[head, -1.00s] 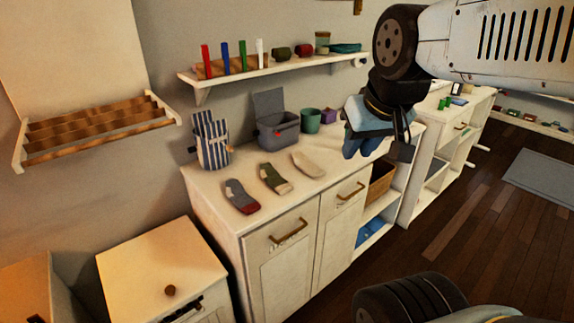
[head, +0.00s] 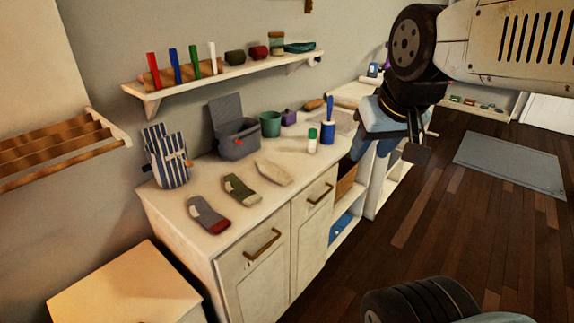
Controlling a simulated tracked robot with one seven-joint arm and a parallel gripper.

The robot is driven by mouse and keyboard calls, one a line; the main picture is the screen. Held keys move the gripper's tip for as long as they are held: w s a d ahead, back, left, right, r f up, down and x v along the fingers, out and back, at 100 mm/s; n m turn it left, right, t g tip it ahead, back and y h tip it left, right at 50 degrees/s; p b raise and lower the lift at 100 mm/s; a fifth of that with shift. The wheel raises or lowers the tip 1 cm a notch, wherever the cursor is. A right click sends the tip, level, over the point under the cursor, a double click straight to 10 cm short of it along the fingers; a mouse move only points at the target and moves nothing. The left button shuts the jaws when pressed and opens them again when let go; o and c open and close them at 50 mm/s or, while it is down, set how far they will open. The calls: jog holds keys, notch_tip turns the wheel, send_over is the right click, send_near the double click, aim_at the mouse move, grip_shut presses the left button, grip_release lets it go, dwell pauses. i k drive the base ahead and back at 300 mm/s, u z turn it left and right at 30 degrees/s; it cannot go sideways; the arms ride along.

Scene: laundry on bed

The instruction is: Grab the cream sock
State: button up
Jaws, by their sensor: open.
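The cream sock (head: 273,172) lies flat on the white cabinet top (head: 262,207), the rightmost of three socks in a row. A green sock (head: 241,188) with pale ends lies to its left, and a grey sock with a red toe (head: 209,214) lies further left. My gripper (head: 372,150) is at the right, raised near the cabinet's right end, with its blue fingers pointing down. It is open and apart from the cream sock. I see nothing between the fingers, though the arm partly hides them.
Behind the socks stand a striped bag (head: 168,162), a grey open-lidded box (head: 236,140) and a green cup (head: 270,124). A blue bottle (head: 328,131) and a white-and-green tube (head: 312,140) stand between the cream sock and my gripper. A wall shelf (head: 225,76) hangs above.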

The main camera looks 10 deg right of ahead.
aim_at(267, 167)
jog(key=u, duration=0.55)
jog(key=i, duration=0.15)
jog(key=z, duration=2.2)
jog(key=k, duration=1.5)
jog(key=u, duration=1.15)
jog(key=i, duration=1.05)
